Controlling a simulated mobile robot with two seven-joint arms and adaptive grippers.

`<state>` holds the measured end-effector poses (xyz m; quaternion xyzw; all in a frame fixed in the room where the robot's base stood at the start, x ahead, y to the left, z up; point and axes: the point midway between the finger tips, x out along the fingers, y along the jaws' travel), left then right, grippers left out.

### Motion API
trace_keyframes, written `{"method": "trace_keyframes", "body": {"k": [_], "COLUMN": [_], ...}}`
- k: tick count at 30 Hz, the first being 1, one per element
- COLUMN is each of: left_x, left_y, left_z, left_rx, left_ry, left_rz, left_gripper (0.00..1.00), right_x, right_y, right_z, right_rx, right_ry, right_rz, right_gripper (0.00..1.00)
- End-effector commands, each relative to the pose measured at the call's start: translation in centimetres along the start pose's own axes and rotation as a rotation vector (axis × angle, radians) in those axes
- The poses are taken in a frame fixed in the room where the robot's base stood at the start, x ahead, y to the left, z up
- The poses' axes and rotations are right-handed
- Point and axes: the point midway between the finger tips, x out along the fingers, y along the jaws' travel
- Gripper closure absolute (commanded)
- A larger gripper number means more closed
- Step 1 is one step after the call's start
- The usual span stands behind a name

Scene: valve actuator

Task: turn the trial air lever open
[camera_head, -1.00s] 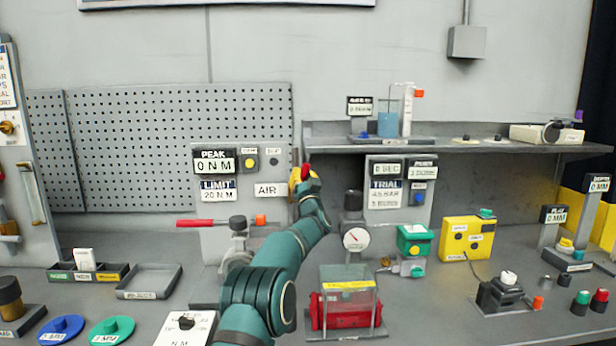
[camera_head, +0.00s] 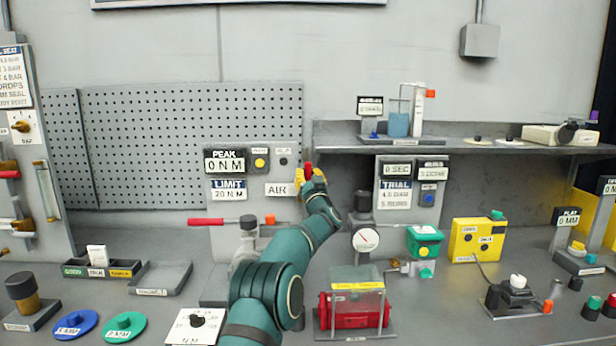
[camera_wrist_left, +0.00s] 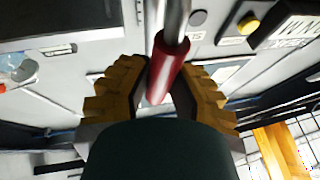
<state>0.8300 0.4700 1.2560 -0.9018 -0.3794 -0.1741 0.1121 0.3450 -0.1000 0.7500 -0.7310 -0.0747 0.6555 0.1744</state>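The trial air lever has a red handle (camera_head: 308,169) that stands up at the right edge of the grey panel, beside the AIR label (camera_head: 279,189). My left gripper (camera_head: 305,183), with yellow fingers, is at this handle. In the left wrist view the red handle (camera_wrist_left: 166,72) and its metal shaft run between the two yellow fingers (camera_wrist_left: 165,90), which are drawn in close on both sides. The gripper looks shut on the handle. The lever's pivot is hidden in the head view. My right gripper is not in view.
A red-handled lever (camera_head: 208,221) lies level left of my arm. A gauge (camera_head: 366,239) and the TRIAL panel (camera_head: 397,200) stand close to the right. A clear-covered red box (camera_head: 355,308) is in front. The shelf (camera_head: 450,147) juts out at the right.

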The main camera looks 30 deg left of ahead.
Motion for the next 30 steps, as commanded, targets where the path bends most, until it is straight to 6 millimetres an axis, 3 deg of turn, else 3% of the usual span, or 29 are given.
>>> {"method": "trace_keyframes", "body": {"k": [1,2,3,17,30], "left_x": [0.1,0.1,0.1,-0.6,-5.5], "left_y": [-0.2,-0.2,-0.2,0.0,0.0], "left_z": [-0.3,-0.3,-0.2,-0.1,-0.1], "left_rx": [0.0,0.0,0.001,0.002,0.001], "left_ry": [0.005,0.005,0.004,0.0,-0.001], "left_rz": [-0.003,-0.003,-0.003,0.0,0.001], "left_gripper": [0.6,0.49,0.48,0.48,0.48], "right_x": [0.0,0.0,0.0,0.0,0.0], "right_y": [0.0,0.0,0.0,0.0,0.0], "right_z": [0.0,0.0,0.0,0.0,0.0], "right_rx": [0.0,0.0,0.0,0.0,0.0], "right_ry": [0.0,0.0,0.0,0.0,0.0], "right_rz": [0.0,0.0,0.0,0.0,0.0], "right_gripper": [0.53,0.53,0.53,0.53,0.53]}}
